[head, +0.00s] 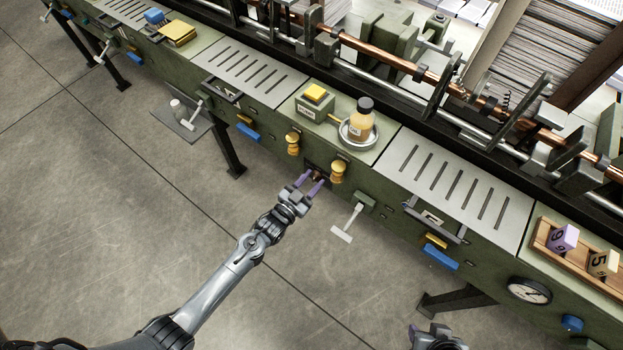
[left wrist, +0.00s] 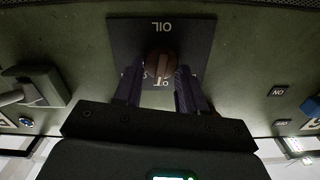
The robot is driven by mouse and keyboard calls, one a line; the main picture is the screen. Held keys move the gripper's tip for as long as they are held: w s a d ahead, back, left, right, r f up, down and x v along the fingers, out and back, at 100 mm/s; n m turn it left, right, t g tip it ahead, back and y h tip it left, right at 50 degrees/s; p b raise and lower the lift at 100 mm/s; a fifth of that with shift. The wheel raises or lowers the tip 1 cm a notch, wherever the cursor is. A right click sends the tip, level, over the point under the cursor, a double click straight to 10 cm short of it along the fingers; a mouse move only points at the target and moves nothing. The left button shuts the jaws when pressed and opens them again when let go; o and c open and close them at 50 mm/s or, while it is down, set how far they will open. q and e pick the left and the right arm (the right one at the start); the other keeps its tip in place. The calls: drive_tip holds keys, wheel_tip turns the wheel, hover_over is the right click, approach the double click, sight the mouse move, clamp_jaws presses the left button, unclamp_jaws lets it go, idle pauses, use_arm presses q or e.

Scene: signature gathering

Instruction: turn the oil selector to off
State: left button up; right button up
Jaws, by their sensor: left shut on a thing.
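The oil selector is a brown knob (left wrist: 160,66) on a dark plate marked OIL (left wrist: 125,40), set in the green machine front. In the head view the knob (head: 318,175) shows small between two brass handles. My left gripper (head: 309,184) reaches it from the front. In the left wrist view its fingers (left wrist: 158,84) stand on either side of the knob and are shut on it. Some lettering on the plate is partly covered by the knob and fingers, so the setting cannot be read. My right gripper (head: 436,338) shows only partly at the bottom edge; its fingers are unclear.
Brass handles (head: 293,143) (head: 338,172) flank the selector closely. A white lever (head: 347,224) juts out at its lower right. Above, an oil bottle (head: 361,122) stands in a metal dish (head: 345,136), beside a yellow button (head: 315,92). The floor (head: 130,230) in front is clear.

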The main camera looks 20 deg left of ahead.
use_arm(q)
drive_tip(key=shift+n+p, duration=0.3)
drive_tip(key=shift+n, duration=0.6)
drive_tip(key=o, duration=1)
drive_tip(key=shift+a, duration=0.1)
drive_tip(key=p+v, duration=0.2)
drive_tip(key=v, duration=0.8)
drive_tip(key=shift+s, duration=0.4)
